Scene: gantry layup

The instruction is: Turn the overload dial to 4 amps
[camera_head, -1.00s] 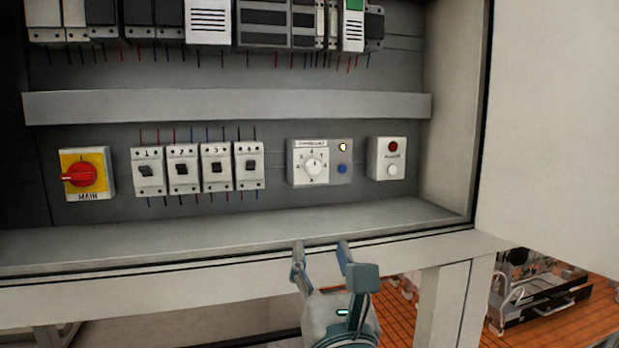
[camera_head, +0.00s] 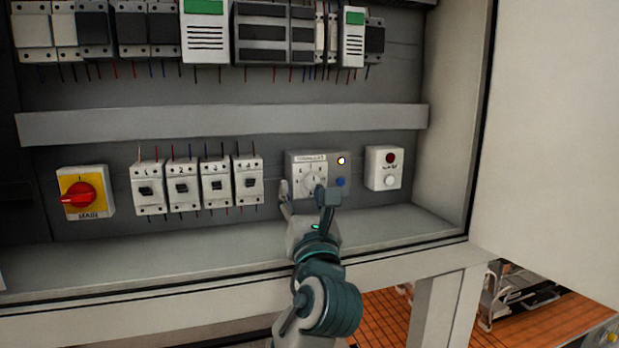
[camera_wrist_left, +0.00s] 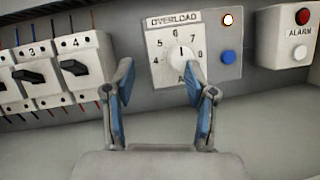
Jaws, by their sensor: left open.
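The overload unit (camera_head: 297,160) is a pale box on the back panel of the cabinet. The knob's mark points roughly up, near 6. A lit amber lamp (camera_wrist_left: 228,20) and a blue button (camera_wrist_left: 228,57) are on its right side. My left gripper (camera_head: 305,190) is open and empty, just in front of and below the dial. The right gripper is not in view.
Numbered breakers (camera_head: 183,188) stand left of the overload unit, and a red main switch (camera_head: 81,193) is farther left. An alarm box (camera_head: 384,168) is close on the right. The cabinet floor (camera_head: 150,262) is clear. The open door (camera_head: 550,130) is at right.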

